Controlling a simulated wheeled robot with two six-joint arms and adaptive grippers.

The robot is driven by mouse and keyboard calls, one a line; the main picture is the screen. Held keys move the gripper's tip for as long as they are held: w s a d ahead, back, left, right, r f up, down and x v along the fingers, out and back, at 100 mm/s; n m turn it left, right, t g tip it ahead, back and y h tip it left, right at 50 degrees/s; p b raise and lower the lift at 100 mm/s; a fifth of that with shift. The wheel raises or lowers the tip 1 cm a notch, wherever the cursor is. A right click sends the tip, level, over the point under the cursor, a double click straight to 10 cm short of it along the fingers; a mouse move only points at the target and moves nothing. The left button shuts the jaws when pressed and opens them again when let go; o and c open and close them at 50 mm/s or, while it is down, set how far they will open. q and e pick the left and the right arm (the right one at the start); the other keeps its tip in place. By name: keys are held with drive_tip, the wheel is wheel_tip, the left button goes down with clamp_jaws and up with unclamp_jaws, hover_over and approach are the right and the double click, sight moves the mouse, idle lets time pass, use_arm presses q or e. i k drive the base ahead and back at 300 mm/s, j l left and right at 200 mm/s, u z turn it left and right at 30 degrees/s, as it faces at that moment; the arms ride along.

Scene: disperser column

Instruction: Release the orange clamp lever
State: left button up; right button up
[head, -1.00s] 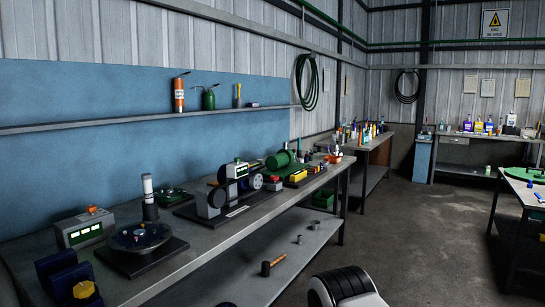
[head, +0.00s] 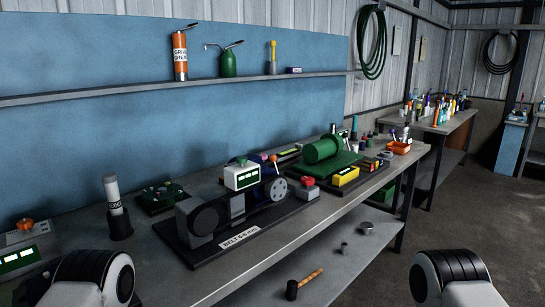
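I cannot make out a clear orange clamp lever in the head view. A small orange knob (head: 26,224) sits on top of a grey box with a lit display (head: 20,258) at the left edge. A small orange-red part shows behind the belt rig (head: 236,213), too small to tell what it is. Rounded black and white links of my two arms show at the lower left and lower right. Neither of my grippers is in view.
The long grey bench (head: 325,210) runs from lower left to back right. A dark cylinder with a white top (head: 113,194), a green motor (head: 325,149) and an orange tray (head: 398,148) stand on it. A hammer (head: 303,283) lies on the lower shelf. Floor at right is clear.

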sight(272, 158)
drive_tip(key=l+u, duration=0.15)
drive_tip(key=u, duration=0.25)
drive_tip(key=i+l+u, duration=0.1)
drive_tip(key=u, duration=0.25)
drive_tip(key=i+l+u, duration=0.1)
drive_tip(key=l+u, duration=0.25)
drive_tip(key=l, duration=1)
drive_tip(key=l+u, duration=0.35)
drive_tip(key=l, duration=1)
